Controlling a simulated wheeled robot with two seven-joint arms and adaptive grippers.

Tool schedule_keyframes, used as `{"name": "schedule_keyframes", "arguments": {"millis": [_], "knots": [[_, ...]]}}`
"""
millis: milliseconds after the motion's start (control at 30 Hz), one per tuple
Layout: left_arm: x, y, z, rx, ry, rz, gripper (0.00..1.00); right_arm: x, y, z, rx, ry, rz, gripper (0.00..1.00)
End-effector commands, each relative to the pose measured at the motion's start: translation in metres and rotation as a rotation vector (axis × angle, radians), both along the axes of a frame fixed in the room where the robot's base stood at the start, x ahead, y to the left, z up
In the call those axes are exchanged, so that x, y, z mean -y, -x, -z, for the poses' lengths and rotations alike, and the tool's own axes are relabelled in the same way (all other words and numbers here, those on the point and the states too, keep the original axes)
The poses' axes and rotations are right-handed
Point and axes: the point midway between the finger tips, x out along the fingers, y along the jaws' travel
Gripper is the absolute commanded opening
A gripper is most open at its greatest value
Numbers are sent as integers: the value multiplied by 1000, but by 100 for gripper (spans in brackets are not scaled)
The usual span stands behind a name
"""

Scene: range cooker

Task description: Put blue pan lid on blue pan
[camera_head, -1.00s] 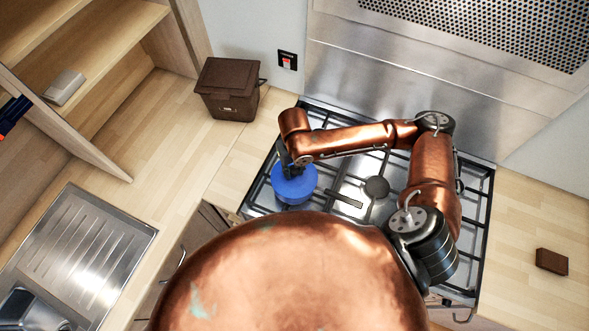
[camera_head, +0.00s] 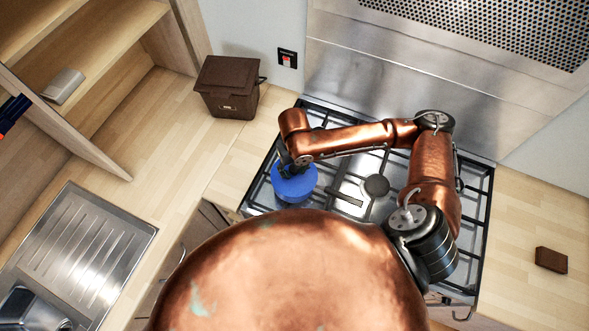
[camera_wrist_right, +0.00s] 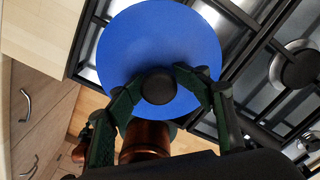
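The blue pan lid (camera_wrist_right: 150,35) is a flat blue disc with a dark round knob (camera_wrist_right: 158,87) in the right wrist view. My right gripper (camera_wrist_right: 159,82) has its fingertips at both sides of the knob and appears shut on it. In the head view my right gripper (camera_head: 290,162) points down at the blue shape. The blue pan (camera_head: 294,197) is at the front left of the cooker, with the lid above it. They look almost like one blue body, so I cannot tell whether the lid touches the rim. My left gripper does not show in the head view.
The gas hob (camera_head: 375,187) has black grates around the pan. A brown lidded box (camera_head: 229,90) stands on the left counter. A small brown block (camera_head: 551,260) lies on the right counter. A metal sink drainer (camera_head: 85,243) is at the lower left.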

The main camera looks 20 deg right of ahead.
Motion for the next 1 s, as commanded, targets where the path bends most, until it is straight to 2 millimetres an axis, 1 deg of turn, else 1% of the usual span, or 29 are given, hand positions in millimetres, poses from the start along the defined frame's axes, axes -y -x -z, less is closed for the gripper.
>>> {"name": "schedule_keyframes", "arguments": {"millis": [167,267,367,700,833,1000], "knots": [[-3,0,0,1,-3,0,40,0,0,-1,1,1,0,45],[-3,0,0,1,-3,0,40,0,-2,-7,4,1,0,45],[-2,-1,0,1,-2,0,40,0,-3,-20,7,0,0,45],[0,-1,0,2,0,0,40,0,-2,-90,6,0,-1,45],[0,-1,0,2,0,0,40,0,-1,-108,4,1,-1,45],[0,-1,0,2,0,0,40,0,0,-119,0,1,0,45]]}}
